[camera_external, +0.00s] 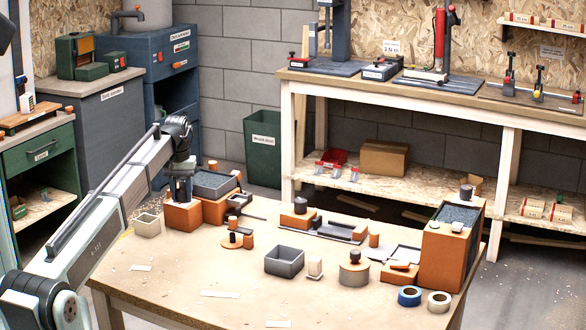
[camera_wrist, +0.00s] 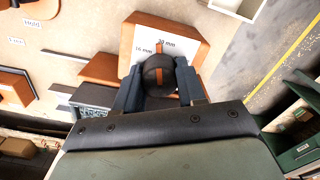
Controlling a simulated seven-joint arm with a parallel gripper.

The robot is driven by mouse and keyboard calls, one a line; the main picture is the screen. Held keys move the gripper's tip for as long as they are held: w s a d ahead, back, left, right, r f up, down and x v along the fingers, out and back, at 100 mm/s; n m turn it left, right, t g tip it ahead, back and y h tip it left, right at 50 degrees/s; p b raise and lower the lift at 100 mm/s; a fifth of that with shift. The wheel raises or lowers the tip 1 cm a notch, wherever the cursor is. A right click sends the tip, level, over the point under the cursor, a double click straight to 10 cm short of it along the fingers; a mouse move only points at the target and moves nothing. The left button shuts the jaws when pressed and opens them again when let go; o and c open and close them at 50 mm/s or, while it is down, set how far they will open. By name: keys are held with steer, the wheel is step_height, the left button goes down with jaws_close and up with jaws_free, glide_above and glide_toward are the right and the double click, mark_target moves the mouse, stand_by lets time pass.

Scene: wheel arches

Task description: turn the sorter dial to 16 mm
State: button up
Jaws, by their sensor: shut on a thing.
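The sorter (camera_external: 183,217) is an orange block at the table's back left. In the wrist view its orange body (camera_wrist: 192,27) carries a white plate (camera_wrist: 140,63) marked "16 mm" and "20 mm". The dark round dial (camera_wrist: 150,78) with an orange stripe sits on this plate. The stripe points up toward the "20 mm" mark, with "16 mm" to its left. My gripper (camera_wrist: 158,76) is shut on the dial, one dark finger on each side. In the external view my gripper (camera_external: 180,182) is over the block, and the dial is not clear there.
A grey-topped orange bin (camera_external: 218,205) stands right beside the sorter. The front left of the table is mostly clear.

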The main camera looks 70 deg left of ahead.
mark_target(182, 190)
steer(key=n, duration=0.3)
steer(key=shift+n, duration=2.3)
steer(key=o, duration=0.8)
steer(key=shift+r, duration=0.1)
step_height(182, 190, up, 14)
steer(key=shift+f, duration=0.2)
